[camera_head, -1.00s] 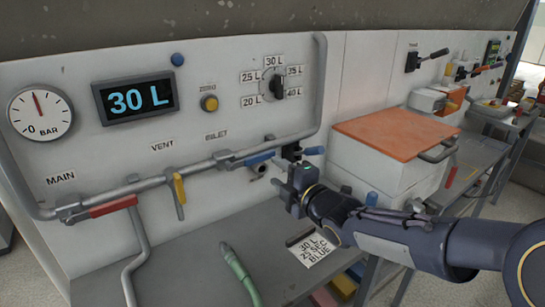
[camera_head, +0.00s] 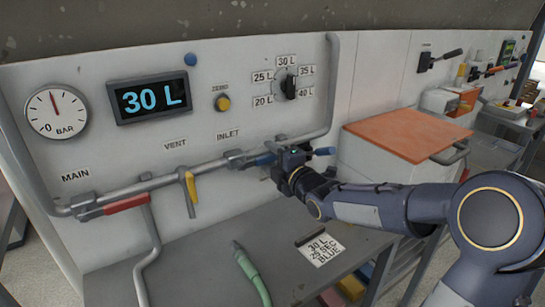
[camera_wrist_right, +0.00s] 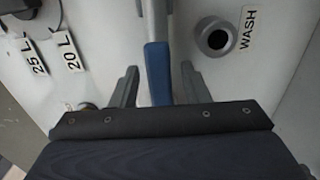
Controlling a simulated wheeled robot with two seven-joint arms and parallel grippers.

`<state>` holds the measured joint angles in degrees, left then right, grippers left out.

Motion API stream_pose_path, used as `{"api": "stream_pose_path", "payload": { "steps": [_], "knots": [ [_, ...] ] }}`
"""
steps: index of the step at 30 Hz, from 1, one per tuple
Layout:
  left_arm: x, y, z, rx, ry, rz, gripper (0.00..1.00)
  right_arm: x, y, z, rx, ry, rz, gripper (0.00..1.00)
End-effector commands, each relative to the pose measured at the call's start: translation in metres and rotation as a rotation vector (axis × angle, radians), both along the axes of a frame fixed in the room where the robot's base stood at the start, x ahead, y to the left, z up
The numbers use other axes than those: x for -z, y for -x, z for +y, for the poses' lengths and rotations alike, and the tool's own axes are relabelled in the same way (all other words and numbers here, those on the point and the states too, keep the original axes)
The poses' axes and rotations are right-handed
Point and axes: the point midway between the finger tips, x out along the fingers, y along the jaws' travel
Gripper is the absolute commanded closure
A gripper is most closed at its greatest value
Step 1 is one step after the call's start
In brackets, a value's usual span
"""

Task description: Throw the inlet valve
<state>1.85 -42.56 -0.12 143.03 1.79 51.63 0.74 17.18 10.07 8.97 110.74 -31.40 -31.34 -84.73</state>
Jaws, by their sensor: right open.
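The inlet valve has a blue lever (camera_head: 264,159) on the grey pipe below the INLET label (camera_head: 227,134). My right gripper (camera_head: 284,157) is at the free end of this lever, partly covering it. In the right wrist view the blue lever end (camera_wrist_right: 158,73) stands between the two fingers of my open right gripper (camera_wrist_right: 160,86), with a gap on each side. The left gripper is not in view.
A yellow vent lever (camera_head: 190,188) and a red main lever (camera_head: 125,204) sit farther left on the pipe. The display (camera_head: 149,98) reads 30 L. A port (camera_wrist_right: 214,38) beside the WASH label is close by. A green hose (camera_head: 246,265) and a card (camera_head: 322,249) lie on the bench.

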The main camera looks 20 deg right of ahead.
Motion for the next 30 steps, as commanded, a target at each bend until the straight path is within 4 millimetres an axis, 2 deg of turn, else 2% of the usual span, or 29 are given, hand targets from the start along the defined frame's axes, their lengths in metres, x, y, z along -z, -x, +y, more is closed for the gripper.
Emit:
{"api": "stream_pose_path", "payload": {
  "steps": [1,10,22,30],
  "knots": [
    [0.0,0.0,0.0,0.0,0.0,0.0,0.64,0.0,0.0,0.0,0.0,0.0,0.0,0.62],
    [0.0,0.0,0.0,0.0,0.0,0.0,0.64,0.0,0.0,0.0,0.0,0.0,0.0,1.0],
    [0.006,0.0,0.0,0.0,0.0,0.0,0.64,0.004,0.0,0.0,0.0,-0.021,0.003,1.0],
    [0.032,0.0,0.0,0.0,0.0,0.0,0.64,0.02,0.0,0.001,0.0,-0.153,0.02,1.0]
  ]
}}
